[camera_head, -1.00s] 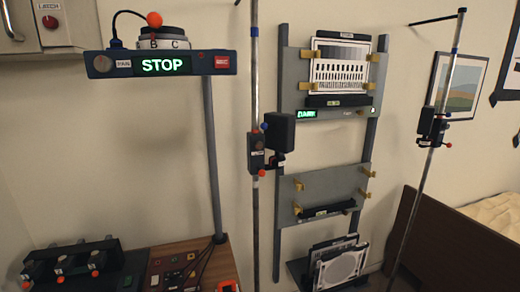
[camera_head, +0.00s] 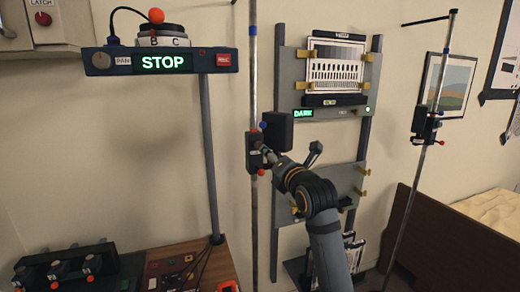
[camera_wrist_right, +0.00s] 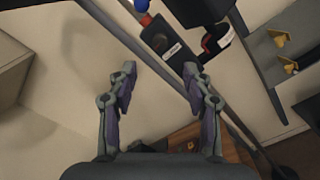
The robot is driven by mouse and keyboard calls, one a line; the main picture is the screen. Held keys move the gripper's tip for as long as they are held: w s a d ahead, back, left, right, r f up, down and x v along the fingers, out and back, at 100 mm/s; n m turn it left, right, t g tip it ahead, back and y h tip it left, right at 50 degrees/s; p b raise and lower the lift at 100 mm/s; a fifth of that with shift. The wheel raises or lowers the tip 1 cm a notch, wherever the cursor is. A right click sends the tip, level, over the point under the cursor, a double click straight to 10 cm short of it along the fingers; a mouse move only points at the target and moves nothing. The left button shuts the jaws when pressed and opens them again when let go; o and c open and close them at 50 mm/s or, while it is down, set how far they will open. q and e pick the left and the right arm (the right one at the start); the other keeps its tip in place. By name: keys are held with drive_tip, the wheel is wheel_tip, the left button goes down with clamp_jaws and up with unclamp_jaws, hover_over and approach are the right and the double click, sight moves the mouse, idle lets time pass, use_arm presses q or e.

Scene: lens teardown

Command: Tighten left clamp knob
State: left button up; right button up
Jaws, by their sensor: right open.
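My left gripper is out of view.
A second pole with a similar clamp (camera_head: 425,128) stands at the right. A rack with grey panels (camera_head: 287,95) is behind my right arm. The STOP display unit (camera_head: 160,62) is at the upper left, above a wooden control box (camera_head: 220,262).

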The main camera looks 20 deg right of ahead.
sight(259, 146)
drive_tip(key=w+p, duration=0.2)
drive_tip(key=w, duration=0.2)
drive_tip(key=w+p, duration=0.2)
drive_tip(key=w, duration=0.3)
drive_tip(key=shift+w+a+r, duration=0.1)
drive_tip(key=shift+w+a, duration=0.05)
drive_tip(key=shift+a, duration=0.05)
drive_tip(key=shift+w+f, duration=0.2)
drive_tip(key=shift+w, duration=0.35)
clamp_jaws()
